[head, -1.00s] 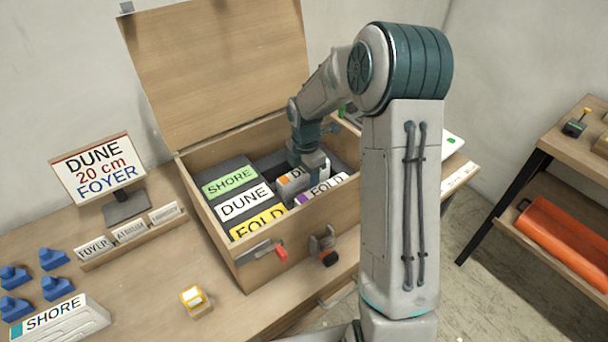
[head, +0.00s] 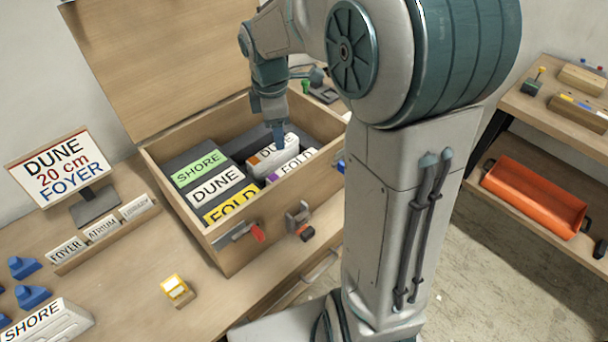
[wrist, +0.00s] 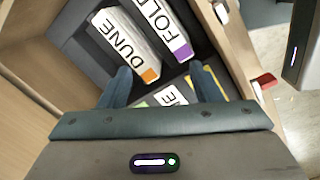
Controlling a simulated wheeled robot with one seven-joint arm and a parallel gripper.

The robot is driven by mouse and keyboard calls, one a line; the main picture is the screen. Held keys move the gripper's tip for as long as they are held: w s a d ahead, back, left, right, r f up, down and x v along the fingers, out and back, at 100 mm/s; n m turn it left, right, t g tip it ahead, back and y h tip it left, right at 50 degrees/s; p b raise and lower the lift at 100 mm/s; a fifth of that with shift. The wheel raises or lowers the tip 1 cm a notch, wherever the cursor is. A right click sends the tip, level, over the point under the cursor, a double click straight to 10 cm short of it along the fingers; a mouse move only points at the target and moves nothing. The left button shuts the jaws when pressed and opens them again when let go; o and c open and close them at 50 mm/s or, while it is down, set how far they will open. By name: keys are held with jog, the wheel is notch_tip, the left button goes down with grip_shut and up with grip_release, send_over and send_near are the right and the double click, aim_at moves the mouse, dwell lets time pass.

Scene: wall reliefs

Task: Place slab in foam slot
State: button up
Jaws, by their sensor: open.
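The white slab lettered DUNE with an orange end mark (head: 268,155) sits in the dark foam of the wooden case (head: 252,235), in the right half. Part of its side shows above the foam; how deep it sits I cannot tell. In the wrist view the DUNE slab (wrist: 126,46) lies beside the purple-marked FOLD slab (wrist: 168,28). My gripper (wrist: 162,88) is open, its two blue fingers apart with nothing between them. In the head view my gripper (head: 279,135) is just above the DUNE slab, and its far finger is hidden.
Green SHORE (head: 198,167), white DUNE (head: 216,186) and yellow FOLD (head: 231,204) slabs fill the case's left half. The lid (head: 165,65) stands open behind. A sign (head: 60,165) reads DUNE, 20 cm, FOYER. A SHORE slab (head: 45,325) lies at front left. A shelf holds an orange tray (head: 530,197).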

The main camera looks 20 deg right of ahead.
jog(key=s+m+t, duration=0.2)
jog(key=s+m, duration=1.4)
jog(key=s, duration=0.2)
jog(key=shift+s+d+r+y, duration=0.2)
jog(key=shift+r+y, duration=0.1)
jog(key=shift+r, duration=0.15)
